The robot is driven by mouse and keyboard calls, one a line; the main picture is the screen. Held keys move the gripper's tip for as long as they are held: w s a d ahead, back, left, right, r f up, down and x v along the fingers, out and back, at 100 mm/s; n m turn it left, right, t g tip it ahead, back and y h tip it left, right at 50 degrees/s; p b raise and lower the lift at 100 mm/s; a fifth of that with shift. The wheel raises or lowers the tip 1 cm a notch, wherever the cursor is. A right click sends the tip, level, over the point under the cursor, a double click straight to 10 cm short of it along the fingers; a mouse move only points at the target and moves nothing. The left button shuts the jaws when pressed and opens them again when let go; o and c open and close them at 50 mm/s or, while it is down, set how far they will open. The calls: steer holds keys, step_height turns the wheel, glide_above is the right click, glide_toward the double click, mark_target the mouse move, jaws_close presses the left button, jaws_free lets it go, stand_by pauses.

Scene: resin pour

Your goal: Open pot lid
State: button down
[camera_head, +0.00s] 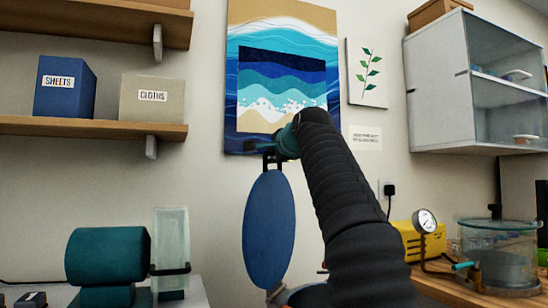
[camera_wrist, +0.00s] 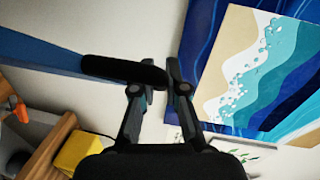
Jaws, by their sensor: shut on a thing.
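The blue round lid (camera_head: 268,230) stands nearly upright on edge, facing my camera, in the middle of the head view. My gripper (camera_head: 272,158) is at its top edge, shut on a dark handle there. In the wrist view my gripper (camera_wrist: 158,82) has its fingers at the black handle (camera_wrist: 122,70), and the lid (camera_wrist: 40,52) shows as a blue strip at left. Below the lid, a small part of a blue and grey rim (camera_head: 305,296), perhaps the pot, shows at the bottom edge. My arm hides most of it.
A teal cylinder on a stand (camera_head: 107,256) and a clear upright vessel (camera_head: 171,240) are at left. A yellow box (camera_head: 418,243), a gauge (camera_head: 424,221) and a glass chamber (camera_head: 498,262) are at right. Shelves and a cabinet (camera_head: 435,85) hang above.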

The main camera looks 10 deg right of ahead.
steer(key=shift+a+r, duration=0.1)
stand_by(0.3)
steer(key=c, duration=1.2)
jaws_free()
steer(key=shift+w, duration=0.1)
steer(key=v, duration=1.2)
steer(key=s+f+n+g, duration=0.3)
steer(key=s+f, duration=0.7)
steer(key=f, duration=0.8)
steer(key=s+a+f+n+g+h, duration=0.1)
steer(key=s+f+n+g, duration=0.3)
steer(key=s+f, duration=0.6)
steer(key=s+a+f+n+g+h, duration=0.1)
steer(key=s+f+n+g, duration=0.2)
steer(key=f, duration=2.3)
steer(key=shift+s+n, duration=1.15)
steer(key=shift+s, duration=0.65)
steer(key=shift+s+n, duration=1.15)
steer(key=shift+s, duration=0.65)
